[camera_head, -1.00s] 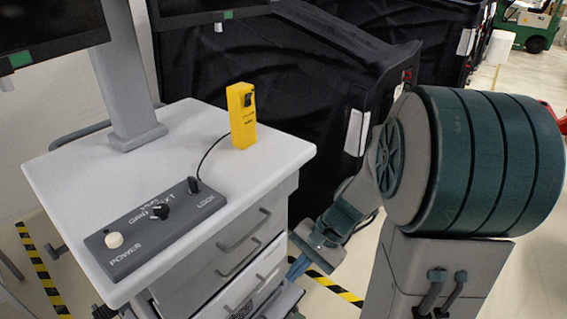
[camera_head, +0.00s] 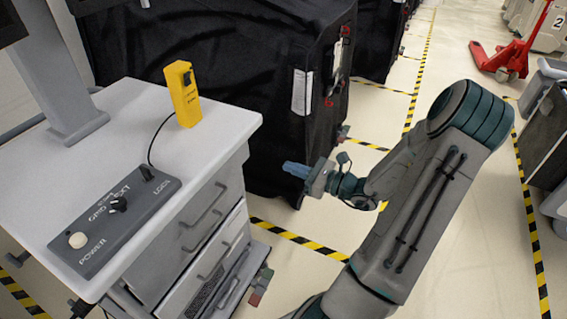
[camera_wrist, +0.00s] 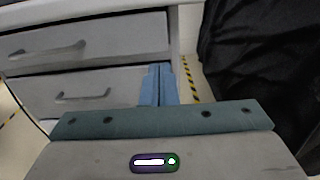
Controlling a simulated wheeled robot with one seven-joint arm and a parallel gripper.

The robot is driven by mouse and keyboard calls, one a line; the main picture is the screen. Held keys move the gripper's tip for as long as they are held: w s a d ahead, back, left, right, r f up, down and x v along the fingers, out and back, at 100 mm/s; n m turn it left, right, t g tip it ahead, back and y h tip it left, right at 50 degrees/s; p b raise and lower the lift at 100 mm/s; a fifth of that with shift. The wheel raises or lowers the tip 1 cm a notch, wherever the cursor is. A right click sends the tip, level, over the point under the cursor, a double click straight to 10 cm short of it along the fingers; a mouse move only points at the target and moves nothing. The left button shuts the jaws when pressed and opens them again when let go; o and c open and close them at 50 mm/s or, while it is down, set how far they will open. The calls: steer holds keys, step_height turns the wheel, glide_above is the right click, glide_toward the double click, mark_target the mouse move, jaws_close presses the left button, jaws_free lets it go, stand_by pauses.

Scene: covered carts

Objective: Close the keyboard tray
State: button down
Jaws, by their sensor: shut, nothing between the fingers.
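The grey cart (camera_head: 165,110) stands at the left in the head view, with two handled drawers on its front. A tray with dark keys (camera_head: 205,298), which looks like the keyboard tray, shows low on the cart front near the bottom edge. How far it sticks out is hard to tell. My gripper (camera_head: 296,170) has blue fingers, shut and empty, raised to the right of the cart and apart from it. In the wrist view the shut fingers (camera_wrist: 159,86) point toward the cart's drawer fronts (camera_wrist: 85,40). The keyboard tray is not recognisable there.
A yellow handheld device (camera_head: 183,95) and a grey control box (camera_head: 115,215) sit on the cart top. A black covered cart (camera_head: 215,75) stands behind. Floor to the right is open, with striped tape; a red pallet jack (camera_head: 510,55) stands far right.

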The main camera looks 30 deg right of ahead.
mark_target(247, 152)
steer(key=x, duration=1.2)
steer(key=shift+w, duration=0.1)
